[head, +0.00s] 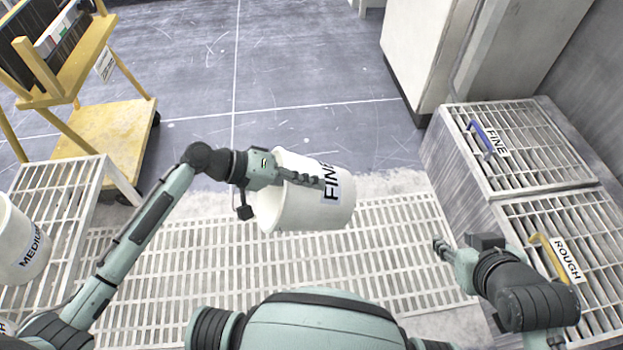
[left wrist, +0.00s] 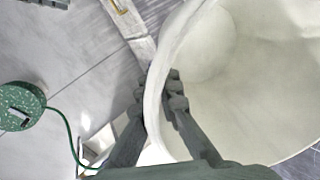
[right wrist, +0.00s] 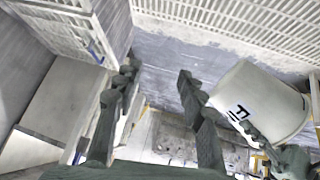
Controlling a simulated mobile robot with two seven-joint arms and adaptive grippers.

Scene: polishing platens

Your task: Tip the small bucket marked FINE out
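The white bucket marked FINE (head: 310,208) is tipped on its side above the slatted floor grating, its mouth toward the left. My left gripper (head: 312,181) is shut on its wall at the rim. In the left wrist view one finger lies on each side of the bucket wall (left wrist: 158,75). The part of the pale inside (left wrist: 265,60) in view looks bare; the rest is cut off. My right gripper (head: 442,248) is empty, right of the bucket and apart from it. Its fingers (right wrist: 156,76) stand apart in the right wrist view, which also shows the bucket (right wrist: 262,98).
A MEDIUM bucket (head: 18,245) stands on a slatted rack at the left. A yellow cart (head: 105,135) is behind it. At the right are grated bins with a blue FINE handle (head: 482,137) and a yellow ROUGH handle (head: 550,258). The grey floor (head: 300,60) behind is clear.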

